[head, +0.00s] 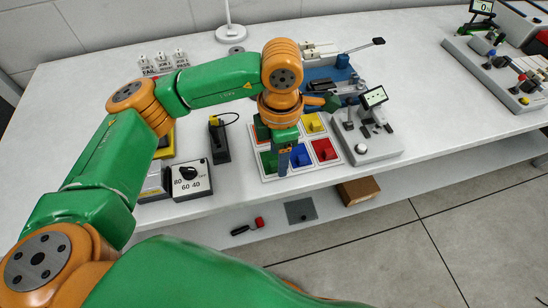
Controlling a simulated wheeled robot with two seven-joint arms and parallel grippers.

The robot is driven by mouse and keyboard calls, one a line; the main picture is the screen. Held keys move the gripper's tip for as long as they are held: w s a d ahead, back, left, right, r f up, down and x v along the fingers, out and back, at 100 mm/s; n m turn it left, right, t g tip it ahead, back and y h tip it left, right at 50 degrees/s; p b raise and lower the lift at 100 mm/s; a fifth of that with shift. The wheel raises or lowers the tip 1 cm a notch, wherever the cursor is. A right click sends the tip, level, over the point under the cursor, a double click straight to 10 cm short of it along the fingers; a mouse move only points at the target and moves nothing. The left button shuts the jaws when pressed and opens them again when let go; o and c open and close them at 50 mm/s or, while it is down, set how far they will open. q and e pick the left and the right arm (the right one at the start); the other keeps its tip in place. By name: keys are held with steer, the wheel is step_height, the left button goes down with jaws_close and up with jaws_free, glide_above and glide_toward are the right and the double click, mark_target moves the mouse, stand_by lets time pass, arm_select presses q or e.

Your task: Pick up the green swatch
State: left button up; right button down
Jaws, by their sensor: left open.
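The green swatch (268,162) lies in the front left cell of a white sorting tray (318,172). A blue swatch (300,156) and a red swatch (325,149) sit to its right in the same row. My left gripper (284,164) points down over the front of the tray, between the green and blue swatches in the picture. It is open and holds nothing that I can see. It hides part of the tray, and its height above the swatches is hard to tell. My right gripper is out of view.
A dial box (190,180) and a dark stand (219,140) stand left of the tray. A grey device with a small screen (368,140) stands close on its right. A blue fixture (330,75) is behind. The white table (430,95) has free room at right.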

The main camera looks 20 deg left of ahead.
arm_select(q)
steer(key=shift+w+f, duration=0.1)
steer(key=shift+f, duration=0.8)
jaws_close()
